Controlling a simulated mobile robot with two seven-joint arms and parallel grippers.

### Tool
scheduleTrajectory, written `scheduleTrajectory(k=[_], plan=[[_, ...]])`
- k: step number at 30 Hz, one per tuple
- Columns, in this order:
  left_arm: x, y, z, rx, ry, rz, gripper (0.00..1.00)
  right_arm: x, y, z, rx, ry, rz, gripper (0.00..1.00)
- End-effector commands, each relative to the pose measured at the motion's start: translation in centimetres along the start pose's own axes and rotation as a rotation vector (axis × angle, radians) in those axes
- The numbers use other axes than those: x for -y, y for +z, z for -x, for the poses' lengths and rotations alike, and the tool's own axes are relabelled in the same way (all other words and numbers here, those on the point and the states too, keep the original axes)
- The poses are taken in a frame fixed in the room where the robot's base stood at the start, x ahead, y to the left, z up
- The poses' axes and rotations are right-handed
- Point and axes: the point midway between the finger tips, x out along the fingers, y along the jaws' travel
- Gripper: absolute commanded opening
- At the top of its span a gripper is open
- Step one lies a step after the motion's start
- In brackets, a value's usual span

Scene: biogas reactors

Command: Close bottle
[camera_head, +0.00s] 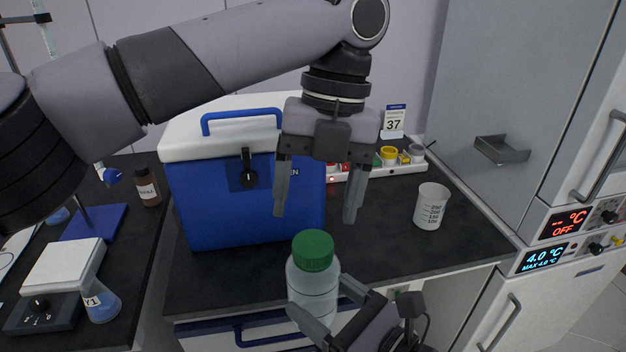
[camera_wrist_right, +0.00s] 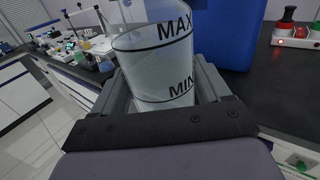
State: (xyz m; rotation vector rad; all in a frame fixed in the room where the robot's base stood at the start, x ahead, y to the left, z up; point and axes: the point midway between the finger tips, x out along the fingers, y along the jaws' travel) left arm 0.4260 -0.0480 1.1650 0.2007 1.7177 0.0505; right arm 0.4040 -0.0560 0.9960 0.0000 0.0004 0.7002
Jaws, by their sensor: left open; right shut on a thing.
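Whether the cap is screwed tight cannot be told. My right gripper (camera_head: 328,300) is shut around the bottle's body. In the right wrist view the bottle (camera_wrist_right: 155,65) shows MAX and MIN lines between the fingers, and its top is cut off. My left gripper (camera_head: 314,217) is open and empty, pointing down just above the cap, its fingers spread to either side and not touching it.
A blue cooler box (camera_head: 240,210) with a white lid stands behind on the left. A beaker (camera_head: 432,206) stands on the right of the bench. A white rack (camera_head: 400,168) with coloured caps lies at the back. Bench between bottle and beaker is clear.

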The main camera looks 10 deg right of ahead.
Motion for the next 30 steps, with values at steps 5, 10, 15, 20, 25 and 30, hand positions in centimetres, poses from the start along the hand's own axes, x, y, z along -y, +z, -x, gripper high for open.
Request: scheduleTrajectory(k=[5, 10, 15, 20, 25, 30], plan=[[-0.1, 0.0, 0.2, 0.014, -0.014, 0.282, 0.75, 0.0, 0.3, 0.0, 0.006, 0.002, 0.001, 0.00], [-0.2, -0.1, 0.4, 0.023, -0.032, 0.555, 0.75, 0.0, 0.3, 0.0, 0.006, 0.002, 0.001, 0.00], [-0.2, -0.1, 0.6, 0.028, -0.053, 0.829, 0.75, 0.0, 0.3, 0.0, 0.006, 0.002, 0.001, 0.00], [-0.3, -0.1, 0.8, 0.026, -0.074, 1.085, 0.75, 0.0, 0.3, 0.0, 0.006, 0.002, 0.001, 0.00], [-0.4, -0.2, 0.9, 0.019, -0.099, 1.358, 0.75, 0.0, 0.3, 0.0, 0.006, 0.002, 0.001, 0.00], [-0.4, -0.3, 1.1, 0.006, -0.124, 1.629, 0.75, 0.0, 0.3, 0.0, 0.006, 0.002, 0.001, 0.00]])
